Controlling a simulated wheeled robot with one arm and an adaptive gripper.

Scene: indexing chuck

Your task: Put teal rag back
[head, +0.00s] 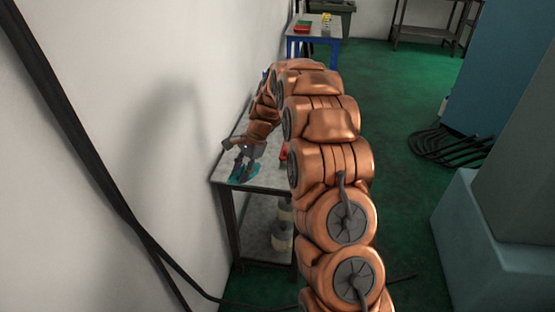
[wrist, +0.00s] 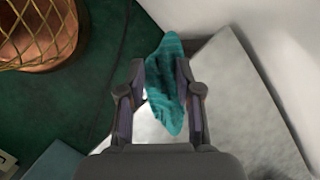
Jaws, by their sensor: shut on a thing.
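The teal rag (wrist: 165,85) is a crumpled cloth between my gripper's two fingers in the wrist view. My gripper (wrist: 162,92) is shut on it, and the cloth sticks out beyond the fingertips. In the head view my gripper (head: 243,170) points down over the near left part of a grey table (head: 270,179), close to the wall. The rag (head: 237,180) shows there as a small teal patch at the fingertips. I cannot tell whether the rag touches the table top.
A red thing (head: 283,153) on the table is partly hidden by my arm. Pale containers (head: 282,236) stand on the lower shelf. A blue-legged table (head: 318,28) with small items is at the back. A white wall is close on the left.

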